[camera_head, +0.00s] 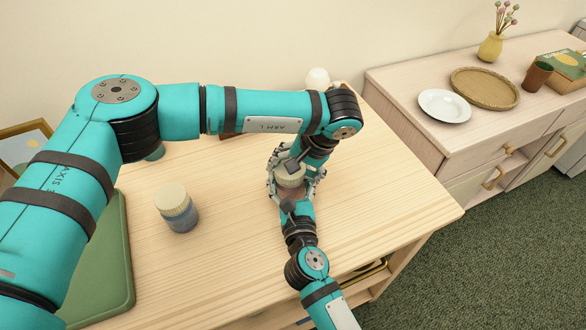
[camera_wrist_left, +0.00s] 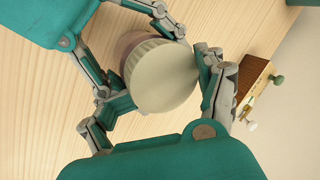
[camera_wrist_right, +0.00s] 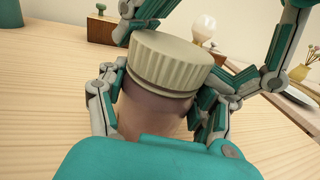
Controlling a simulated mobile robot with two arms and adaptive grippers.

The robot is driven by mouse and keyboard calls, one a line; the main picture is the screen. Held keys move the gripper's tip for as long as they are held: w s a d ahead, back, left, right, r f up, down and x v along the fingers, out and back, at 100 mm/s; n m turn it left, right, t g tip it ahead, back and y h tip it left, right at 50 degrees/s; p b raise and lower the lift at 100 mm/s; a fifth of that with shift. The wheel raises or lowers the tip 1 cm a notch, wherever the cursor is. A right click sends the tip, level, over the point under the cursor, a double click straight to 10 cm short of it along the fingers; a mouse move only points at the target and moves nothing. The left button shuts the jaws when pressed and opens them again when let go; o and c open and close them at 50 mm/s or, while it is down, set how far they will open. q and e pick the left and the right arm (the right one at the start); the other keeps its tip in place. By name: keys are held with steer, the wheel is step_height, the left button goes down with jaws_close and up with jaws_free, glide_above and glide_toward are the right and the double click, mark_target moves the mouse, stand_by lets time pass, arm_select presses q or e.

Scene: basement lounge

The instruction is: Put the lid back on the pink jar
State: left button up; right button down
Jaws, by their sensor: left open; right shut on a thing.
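The pink jar (camera_wrist_right: 150,105) stands upright on the wooden table, with its ribbed cream lid (camera_wrist_right: 168,62) on top of its mouth. The lid also shows in the head view (camera_head: 290,174) and the left wrist view (camera_wrist_left: 163,76). I cannot tell whether it is fully seated. My right gripper (camera_wrist_right: 160,112) is shut on the jar's body below the lid. My left gripper (camera_wrist_left: 165,82) is open, with its fingers on either side of the lid. In the head view, both grippers hide much of the jar.
A blue jar with a cream lid (camera_head: 178,208) stands left on the table, near a green mat (camera_head: 105,262). A wooden block with knobs (camera_wrist_left: 252,84) and a white bulb (camera_wrist_right: 203,27) are behind. The table's right front area is clear. A sideboard (camera_head: 405,110) stands right.

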mark_target(304, 184)
arm_select(q)
steer(key=shift+o, duration=0.2)
steer(key=v, duration=0.7)
steer(key=shift+s, duration=0.2)
arm_select(e)
steer(key=shift+w+a+r+t, duration=0.1)
steer(key=shift+w+r+t, duration=0.05)
steer(key=shift+r, duration=0.45)
steer(key=shift+w+a+r+t, duration=0.1)
steer(key=shift+r+t, duration=0.05)
steer(key=shift+r, duration=0.45)
arm_select(q)
steer(key=shift+d+r, duration=0.15)
steer(key=shift+r, duration=0.25)
arm_select(e)
steer(key=shift+w+d+f, duration=0.1)
steer(key=shift+f, duration=0.1)
steer(key=shift+c, duration=0.5)
jaws_free()
steer(key=shift+f, duration=0.1)
steer(key=s, duration=0.4)
steer(key=s+d, duration=0.1)
steer(key=s, duration=0.7)
steer(key=shift+d, duration=0.35)
